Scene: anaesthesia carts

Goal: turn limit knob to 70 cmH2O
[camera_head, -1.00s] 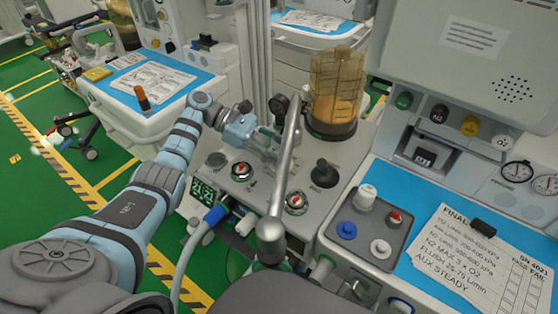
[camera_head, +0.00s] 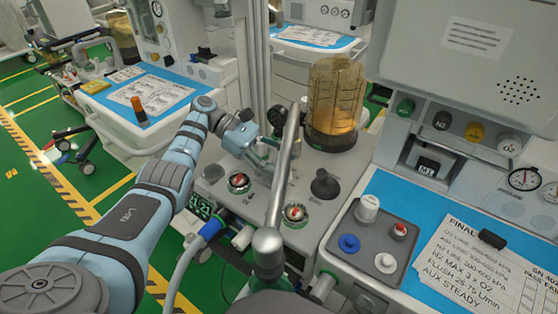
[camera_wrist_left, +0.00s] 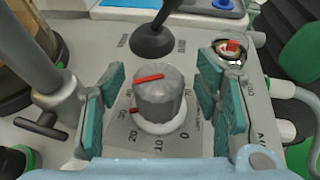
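The limit knob (camera_wrist_left: 160,92) is a grey ribbed knob with a red line on top, on a white collar in the left wrist view. Printed numbers around it include 0, 10, 20 and 30; a small red mark sits near the 30. The red line points toward the left in that view. My left gripper (camera_wrist_left: 160,84) has its teal fingers on either side of the knob, with visible gaps. It is open and holds nothing. In the head view my left gripper (camera_head: 257,150) is over the machine's top and hides the knob. My right gripper is not in view.
A silver bar (camera_head: 284,165) rises close to the right of my left gripper. An amber bellows dome (camera_head: 334,95) stands behind it. A black lever (camera_head: 324,184) and red-centred buttons (camera_head: 238,182) (camera_head: 295,213) are on the same top. A grey tray (camera_head: 372,216) lies to the right.

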